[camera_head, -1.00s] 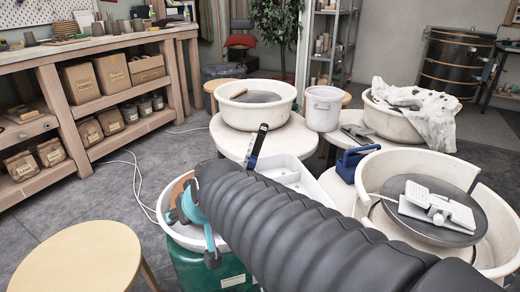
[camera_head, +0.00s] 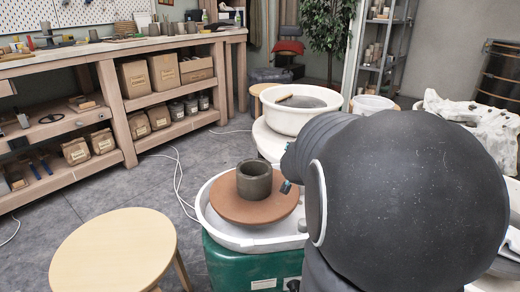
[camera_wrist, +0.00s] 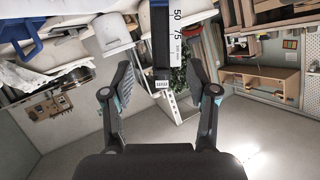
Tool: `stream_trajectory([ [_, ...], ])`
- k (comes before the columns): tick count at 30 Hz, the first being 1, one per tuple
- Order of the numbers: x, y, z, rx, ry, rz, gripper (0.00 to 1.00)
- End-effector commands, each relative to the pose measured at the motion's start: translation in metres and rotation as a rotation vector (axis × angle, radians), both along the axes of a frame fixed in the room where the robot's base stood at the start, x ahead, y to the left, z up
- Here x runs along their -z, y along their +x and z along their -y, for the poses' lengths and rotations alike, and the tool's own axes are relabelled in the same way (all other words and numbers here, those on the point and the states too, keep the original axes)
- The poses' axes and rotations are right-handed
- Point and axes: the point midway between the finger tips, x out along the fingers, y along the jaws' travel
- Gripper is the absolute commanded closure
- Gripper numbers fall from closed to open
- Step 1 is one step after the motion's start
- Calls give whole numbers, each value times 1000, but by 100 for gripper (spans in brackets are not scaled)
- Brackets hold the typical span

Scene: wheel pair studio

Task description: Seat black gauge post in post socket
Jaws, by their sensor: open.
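The black gauge post (camera_wrist: 161,48), with a pale scale strip marked 50 and 75, shows in the upper middle of the wrist view. Its near end lies between the two fingers in that picture, with gaps on both sides. My gripper (camera_wrist: 159,72) is open, and neither finger touches the post. In the head view my arm hides the post and most of the gripper. I cannot make out the post socket in either current view.
A grey clay cylinder (camera_head: 254,181) stands on a brown disc (camera_head: 228,204) in the white-rimmed green wheel (camera_head: 245,265). A round wooden stool (camera_head: 112,248) is at front left. A white basin (camera_head: 305,119) lies behind. Grey floor is open at left.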

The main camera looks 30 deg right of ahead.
Motion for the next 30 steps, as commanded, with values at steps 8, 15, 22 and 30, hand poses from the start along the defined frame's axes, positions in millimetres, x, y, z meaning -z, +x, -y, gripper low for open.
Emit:
stream_trajectory([
  [8, 20, 34, 29, 0, 0, -2, 42],
  [15, 31, 57, 49, -1, 1, -2, 42],
  [22, 35, 66, 57, -1, 0, -1, 42],
  [30, 35, 67, 57, -2, 0, -1, 42],
])
